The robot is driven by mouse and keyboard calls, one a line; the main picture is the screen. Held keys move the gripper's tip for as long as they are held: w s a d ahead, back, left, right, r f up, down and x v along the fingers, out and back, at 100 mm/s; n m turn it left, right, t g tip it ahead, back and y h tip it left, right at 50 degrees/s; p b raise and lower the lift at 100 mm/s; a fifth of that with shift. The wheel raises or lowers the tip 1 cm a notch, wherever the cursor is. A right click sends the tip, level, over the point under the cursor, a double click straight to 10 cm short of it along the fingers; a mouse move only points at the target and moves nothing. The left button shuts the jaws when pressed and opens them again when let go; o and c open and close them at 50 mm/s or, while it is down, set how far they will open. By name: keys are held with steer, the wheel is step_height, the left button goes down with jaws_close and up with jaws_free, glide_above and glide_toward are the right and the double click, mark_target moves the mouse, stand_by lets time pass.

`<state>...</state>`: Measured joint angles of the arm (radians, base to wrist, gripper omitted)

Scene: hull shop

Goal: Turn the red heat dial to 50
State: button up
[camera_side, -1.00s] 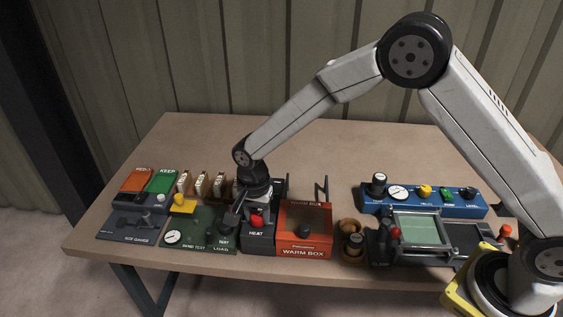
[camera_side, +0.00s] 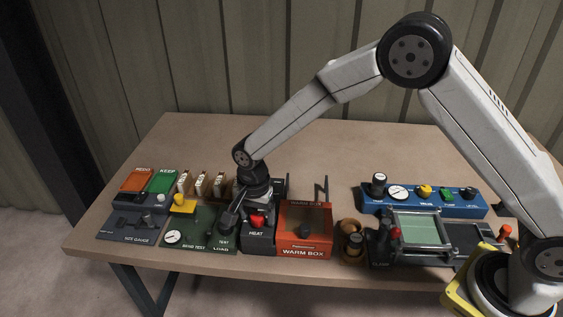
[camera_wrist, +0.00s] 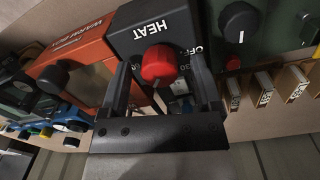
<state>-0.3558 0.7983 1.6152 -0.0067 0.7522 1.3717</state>
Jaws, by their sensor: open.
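The red heat dial (camera_wrist: 158,63) sits on the dark HEAT box (camera_wrist: 150,28). In the side view the dial (camera_side: 257,220) shows at the front of the box (camera_side: 256,237), just below my gripper. My gripper (camera_wrist: 158,78) is open in the wrist view, with one finger on each side of the dial. I cannot tell whether either finger touches it. OFF and part of a number show beside the dial in the wrist view. The dial's setting cannot be read.
The orange WARM BOX (camera_side: 304,245) stands close on the right. The green bend test panel (camera_side: 192,240) stands close on the left, with a dark knob (camera_wrist: 238,22) near my fingers in the wrist view. Upright tan pieces (camera_side: 201,184) stand behind the panel. Bare table lies further back.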

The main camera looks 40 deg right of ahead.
mark_target(257, 214)
steer(key=shift+r, duration=3.9)
steer(key=s+d+n+t, duration=0.2)
steer(key=s+d+n, duration=0.9)
steer(key=s+d, duration=0.6)
steer(key=shift+s+r+n+t, duration=0.3)
steer(key=shift+s+r+t, duration=0.1)
steer(key=shift+s, duration=0.15)
